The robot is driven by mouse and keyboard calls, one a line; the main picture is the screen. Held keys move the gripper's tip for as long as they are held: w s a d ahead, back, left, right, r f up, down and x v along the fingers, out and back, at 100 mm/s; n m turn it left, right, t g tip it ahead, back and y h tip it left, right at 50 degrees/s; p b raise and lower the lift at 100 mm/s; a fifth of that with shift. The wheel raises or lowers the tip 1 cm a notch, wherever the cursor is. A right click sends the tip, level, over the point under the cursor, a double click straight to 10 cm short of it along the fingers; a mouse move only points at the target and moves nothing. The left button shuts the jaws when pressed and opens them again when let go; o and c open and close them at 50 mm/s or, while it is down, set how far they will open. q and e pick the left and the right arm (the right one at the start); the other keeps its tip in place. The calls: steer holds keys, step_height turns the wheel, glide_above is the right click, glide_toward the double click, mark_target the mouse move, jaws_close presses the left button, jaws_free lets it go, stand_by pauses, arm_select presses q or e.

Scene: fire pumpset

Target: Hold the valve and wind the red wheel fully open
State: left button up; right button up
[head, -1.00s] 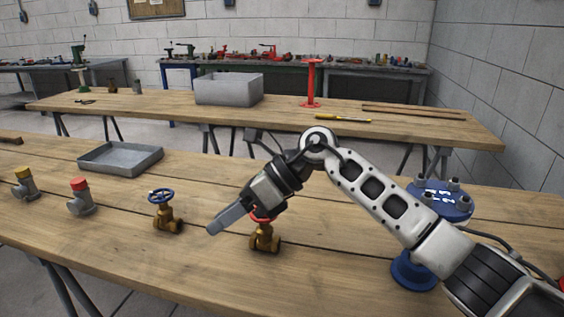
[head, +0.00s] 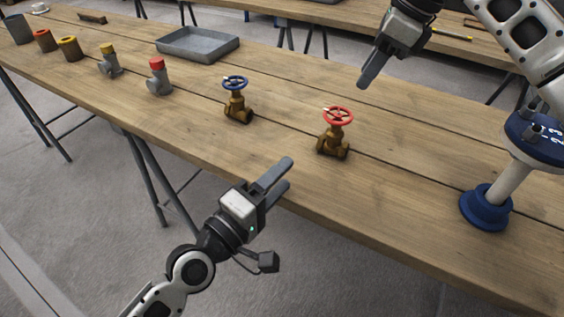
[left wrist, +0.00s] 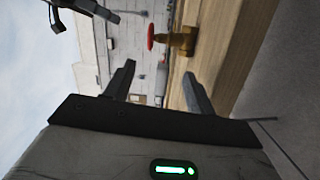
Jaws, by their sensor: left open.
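The brass valve (head: 332,145) with the red wheel (head: 338,116) stands upright on the wooden bench in the head view. The valve also shows sideways in the left wrist view (left wrist: 183,41), with its red wheel (left wrist: 151,37) beyond the fingers. My left gripper (head: 279,179) is open and empty, in front of the bench edge and apart from the valve, pointing toward it. Its fingers also frame the left wrist view (left wrist: 160,82). My right gripper (head: 367,76) is above the bench, up and right of the red wheel and apart from it. I cannot tell its finger gap.
A brass valve with a blue wheel (head: 237,105) stands left of the red-wheeled one. Grey fittings with red (head: 159,78) and yellow (head: 109,62) caps and a metal tray (head: 198,44) lie further left. A blue flanged stand (head: 487,207) is at the right.

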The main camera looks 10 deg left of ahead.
mark_target(341, 133)
arm_select(q)
steer(key=n, duration=0.2)
steer(key=w+n+h, duration=0.1)
steer(key=n, duration=0.1)
steer(key=w+d+r+n, duration=0.1)
steer(key=n, duration=0.1)
steer(key=shift+w+r+g+h, duration=0.1)
steer(key=shift+w+g+h, duration=0.05)
steer(key=shift+g+h, duration=0.25)
steer(key=n, duration=0.3)
steer(key=w+f+n+g, duration=0.1)
steer(key=n, duration=0.2)
steer(key=w+a+f+n+g+h, duration=0.1)
steer(key=n, duration=0.1)
steer(key=shift+w+f+n, duration=0.15)
steer(key=shift+n, duration=0.25)
steer(key=shift+w+a+f+n, duration=0.25)
steer(key=shift+n, duration=0.65)
steer(key=shift+w, duration=0.15)
steer(key=shift+n, duration=0.3)
steer(key=x, duration=1.5)
steer(key=shift+w+d+f, duration=0.15)
steer(key=shift+d+f, duration=0.1)
steer(key=shift+d, duration=0.05)
jaws_close()
